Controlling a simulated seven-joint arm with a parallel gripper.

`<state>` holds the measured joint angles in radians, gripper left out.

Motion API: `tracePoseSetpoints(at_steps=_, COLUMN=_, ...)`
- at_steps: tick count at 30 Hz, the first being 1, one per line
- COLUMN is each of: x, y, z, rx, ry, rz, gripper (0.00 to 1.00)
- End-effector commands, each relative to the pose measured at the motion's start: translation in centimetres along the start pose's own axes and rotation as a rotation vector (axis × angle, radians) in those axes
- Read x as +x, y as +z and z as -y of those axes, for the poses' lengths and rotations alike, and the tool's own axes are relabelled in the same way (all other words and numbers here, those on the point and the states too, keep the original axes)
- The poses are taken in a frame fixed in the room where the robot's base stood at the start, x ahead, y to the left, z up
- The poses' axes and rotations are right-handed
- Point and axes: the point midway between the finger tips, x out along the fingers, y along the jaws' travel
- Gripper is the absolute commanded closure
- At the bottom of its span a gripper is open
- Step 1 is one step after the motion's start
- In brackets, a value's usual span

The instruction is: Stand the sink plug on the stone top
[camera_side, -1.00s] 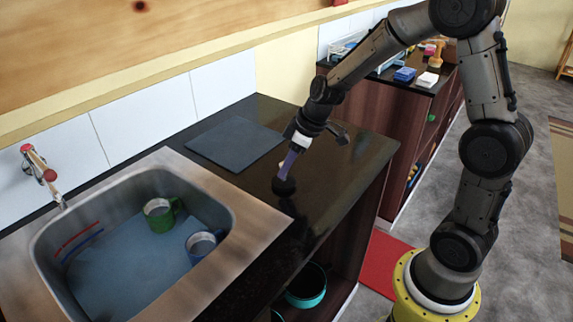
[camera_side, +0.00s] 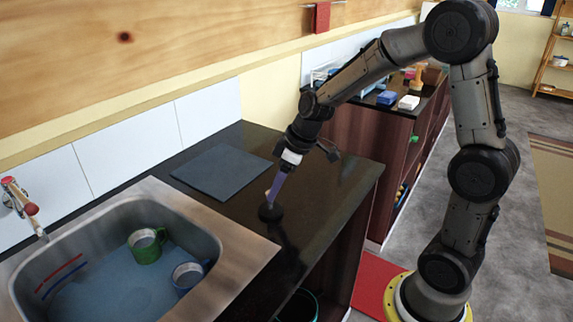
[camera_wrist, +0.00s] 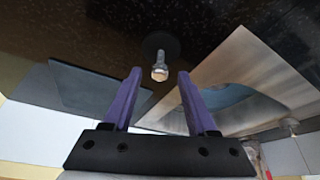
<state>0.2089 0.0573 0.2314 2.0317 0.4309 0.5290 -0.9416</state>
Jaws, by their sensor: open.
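The sink plug has a dark round base and a shiny metal stem with a knob (camera_wrist: 160,72). It stands upright on the dark stone top (camera_side: 325,205), with its base (camera_side: 270,213) down, to the right of the sink. My gripper (camera_side: 271,202) points down over it with purple fingers. In the wrist view my gripper (camera_wrist: 159,74) is open, and the knob shows in the gap between the fingertips, with clear space on both sides. I see no finger touching the plug. From the side, the fingers partly hide the stem.
The metal sink (camera_side: 235,262) on the left holds a green mug (camera_side: 145,248) and a blue mug (camera_side: 186,278). A dark grey slab (camera_side: 221,171) lies on the stone top behind the plug. The stone top right of the plug is clear.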

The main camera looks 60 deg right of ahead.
Motion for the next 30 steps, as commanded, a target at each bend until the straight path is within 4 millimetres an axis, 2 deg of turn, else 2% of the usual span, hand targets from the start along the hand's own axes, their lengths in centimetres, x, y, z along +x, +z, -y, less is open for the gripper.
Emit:
tracePoseSetpoints(at_steps=3, x=-2.8, y=-0.1, z=-0.1, rx=0.001, ry=0.005, rz=-0.006, gripper=0.42)
tracePoseSetpoints(at_steps=9, x=-6.6, y=-0.1, z=-0.1, rx=0.002, ry=0.004, rz=-0.004, gripper=0.42)
tracePoseSetpoints(at_steps=17, x=-9.2, y=0.0, z=0.1, rx=0.002, ry=0.002, rz=-0.002, gripper=0.42)
tracePoseSetpoints(at_steps=20, x=-10.3, y=0.6, z=1.1, rx=0.016, ry=0.011, rz=-0.003, gripper=0.42)
tracePoseSetpoints(at_steps=23, x=-12.2, y=2.1, z=3.6, rx=0.055, ry=0.033, rz=-0.009, gripper=0.42)
tracePoseSetpoints(at_steps=27, x=-14.9, y=6.0, z=7.6, rx=0.144, ry=0.079, rz=-0.027, gripper=0.42)
tracePoseSetpoints(at_steps=30, x=-16.1, y=9.1, z=9.7, rx=0.214, ry=0.11, rz=-0.047, gripper=0.42)
